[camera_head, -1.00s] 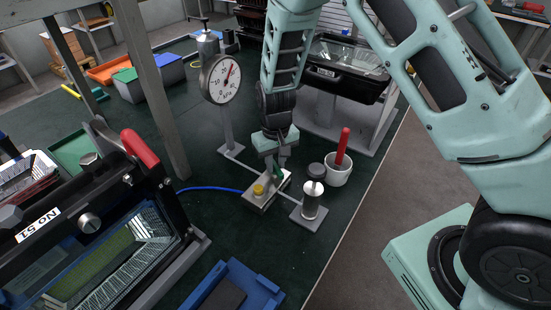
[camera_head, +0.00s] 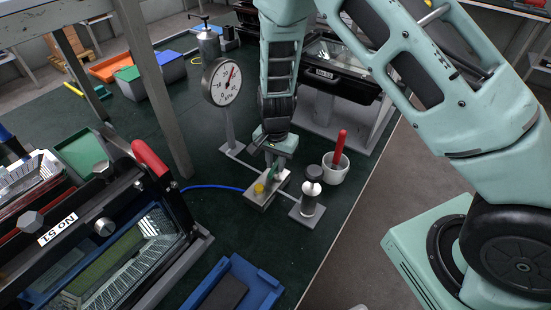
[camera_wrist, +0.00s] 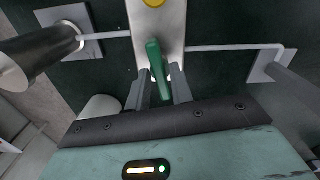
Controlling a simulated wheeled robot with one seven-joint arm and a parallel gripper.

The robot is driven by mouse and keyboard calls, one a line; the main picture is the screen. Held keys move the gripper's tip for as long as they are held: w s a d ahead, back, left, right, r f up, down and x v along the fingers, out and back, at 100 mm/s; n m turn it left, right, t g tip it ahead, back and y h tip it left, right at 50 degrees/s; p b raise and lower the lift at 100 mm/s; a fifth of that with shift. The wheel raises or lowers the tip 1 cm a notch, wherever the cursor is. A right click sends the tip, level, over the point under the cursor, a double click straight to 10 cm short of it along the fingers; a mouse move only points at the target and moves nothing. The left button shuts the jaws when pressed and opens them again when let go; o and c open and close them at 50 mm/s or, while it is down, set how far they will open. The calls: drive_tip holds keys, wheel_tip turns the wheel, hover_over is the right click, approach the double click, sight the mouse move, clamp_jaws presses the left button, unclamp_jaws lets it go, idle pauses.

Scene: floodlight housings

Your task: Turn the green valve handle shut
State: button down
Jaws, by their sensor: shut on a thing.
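The green valve handle (camera_wrist: 156,62) shows in the wrist view between the two fingers of my gripper (camera_wrist: 160,88). The fingers are shut on it, one on each side. The handle lies roughly along the pale metal valve block (camera_wrist: 172,25), which has a yellow round knob (camera_wrist: 154,3). In the head view the valve block (camera_head: 257,201) sits on the dark green bench top, and my gripper (camera_head: 272,170) points down onto the handle (camera_head: 274,172), which is mostly hidden there.
A dial gauge (camera_head: 226,82) on a post stands behind the valve block. A metal cylinder on a plate (camera_head: 309,205) and a white cup (camera_head: 335,172) with a red-handled tool stand to the right. A blue hose (camera_head: 212,188) runs left. A floodlight housing (camera_head: 100,235) fills the left front.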

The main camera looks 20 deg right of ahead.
sight(275, 165)
drive_tip(key=shift+m+p, duration=0.3)
drive_tip(key=shift+m, duration=0.5)
drive_tip(key=c, duration=1.4)
unclamp_jaws()
drive_tip(key=shift+c, duration=0.2)
wheel_tip(275, 165, up, 18)
drive_tip(key=shift+f+b, duration=0.25)
drive_tip(key=shift+b, duration=0.2)
